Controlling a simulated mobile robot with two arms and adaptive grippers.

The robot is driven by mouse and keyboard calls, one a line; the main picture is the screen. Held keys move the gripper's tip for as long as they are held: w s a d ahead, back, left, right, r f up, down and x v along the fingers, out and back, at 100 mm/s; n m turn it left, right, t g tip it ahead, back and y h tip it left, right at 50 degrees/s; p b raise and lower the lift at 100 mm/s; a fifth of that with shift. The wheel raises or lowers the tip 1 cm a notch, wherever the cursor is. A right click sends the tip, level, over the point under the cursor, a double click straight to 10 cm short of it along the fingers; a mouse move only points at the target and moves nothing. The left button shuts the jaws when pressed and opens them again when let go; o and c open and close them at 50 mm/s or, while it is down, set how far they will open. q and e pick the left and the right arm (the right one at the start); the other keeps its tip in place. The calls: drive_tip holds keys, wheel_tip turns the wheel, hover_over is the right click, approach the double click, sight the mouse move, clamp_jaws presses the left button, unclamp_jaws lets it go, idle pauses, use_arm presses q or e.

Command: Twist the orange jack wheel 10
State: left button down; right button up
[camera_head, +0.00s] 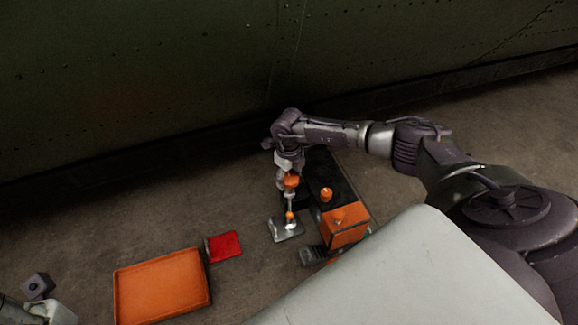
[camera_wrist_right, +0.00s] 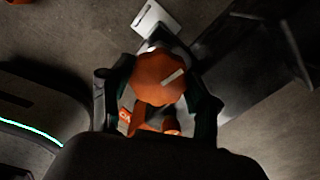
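The orange jack wheel (camera_head: 291,181) sits at the top of a slim upright jack, just below my right gripper (camera_head: 287,168). The jack stands on a flat grey base plate (camera_head: 286,229). In the right wrist view, the wheel (camera_wrist_right: 158,80) is a rounded orange knob with a pale stripe, lying between the two dark fingers of my right gripper (camera_wrist_right: 157,92). The fingers look spread around it; whether they touch it I cannot tell. The lower jack is partly hidden beneath the wheel there. Part of my left arm shows at the lower left; its fingers do not show.
A black and orange unit (camera_head: 345,225) with orange knobs stands right beside the jack. An orange tray (camera_head: 161,286) and a red item (camera_head: 224,246) lie on the floor to the left. The dark green riveted fuselage wall (camera_head: 150,80) runs behind.

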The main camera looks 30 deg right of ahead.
sight(289, 177)
drive_tip(key=o, duration=0.3)
drive_tip(key=shift+o, duration=0.2)
wheel_tip(289, 177, up, 12)
idle(0.4)
idle(0.3)
